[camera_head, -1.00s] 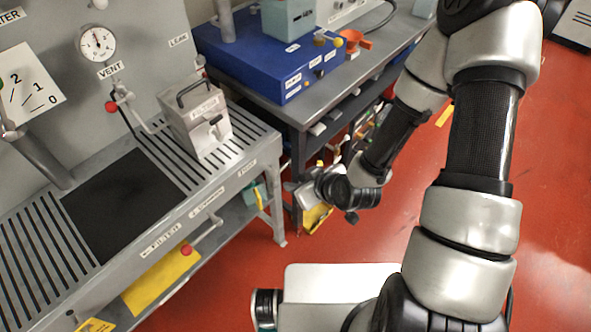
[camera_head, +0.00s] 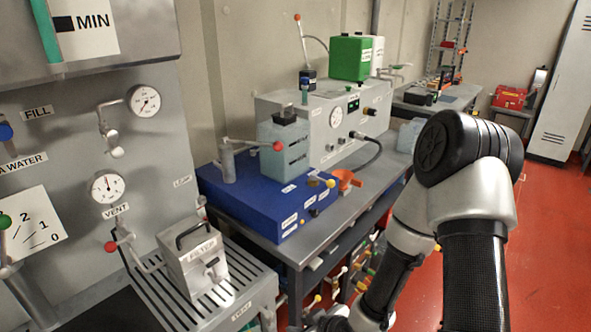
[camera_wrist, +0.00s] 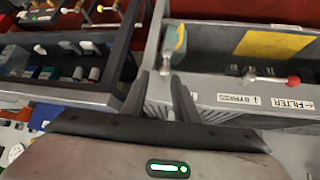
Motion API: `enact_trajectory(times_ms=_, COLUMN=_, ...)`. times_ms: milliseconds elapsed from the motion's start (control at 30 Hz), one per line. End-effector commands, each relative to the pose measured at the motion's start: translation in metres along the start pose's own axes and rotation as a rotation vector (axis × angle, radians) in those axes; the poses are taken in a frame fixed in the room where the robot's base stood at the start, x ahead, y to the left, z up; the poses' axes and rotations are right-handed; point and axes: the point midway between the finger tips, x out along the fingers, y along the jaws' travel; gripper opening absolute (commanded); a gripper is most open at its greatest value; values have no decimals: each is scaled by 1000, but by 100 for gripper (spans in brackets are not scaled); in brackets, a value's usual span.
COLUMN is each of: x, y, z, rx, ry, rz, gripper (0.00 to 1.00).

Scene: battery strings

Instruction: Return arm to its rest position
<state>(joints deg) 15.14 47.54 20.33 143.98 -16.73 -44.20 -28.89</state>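My gripper is cut off below the head view. In the wrist view my gripper (camera_wrist: 160,92) shows two dark fingers with a gap between them and nothing held. The fingers point at the end of the slatted grey bench (camera_wrist: 215,82), which carries FILTER and BYPASS labels. I cannot tell from the wrist view whether the fingers touch it.
A grey filter box (camera_head: 193,258) stands on the slatted bench at left. A blue base (camera_head: 265,205) with a pale blue container (camera_head: 283,150) sits on the middle bench. A green canister (camera_head: 350,57) stands behind. Red floor (camera_head: 545,250) is open at right.

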Motion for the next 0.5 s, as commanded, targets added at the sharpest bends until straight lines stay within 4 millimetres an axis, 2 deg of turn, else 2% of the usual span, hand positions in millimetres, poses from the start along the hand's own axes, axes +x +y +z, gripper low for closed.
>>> enact_trajectory(times_ms=33, x=-11, y=13, z=-12, rx=-16, ry=-17, rz=24, gripper=27)
enact_trajectory(times_ms=167, x=-50, y=48, z=-35, rx=-23, ry=-104, rz=96, gripper=27)
enact_trajectory(times_ms=300, x=-107, y=80, z=-61, rx=16, ry=-190, rz=190, gripper=27)
enact_trajectory(times_ms=367, x=-134, y=89, z=-73, rx=46, ry=-217, rz=230, gripper=27)
enact_trajectory(times_ms=500, x=-204, y=99, z=-98, rx=142, ry=-257, rz=313, gripper=27)
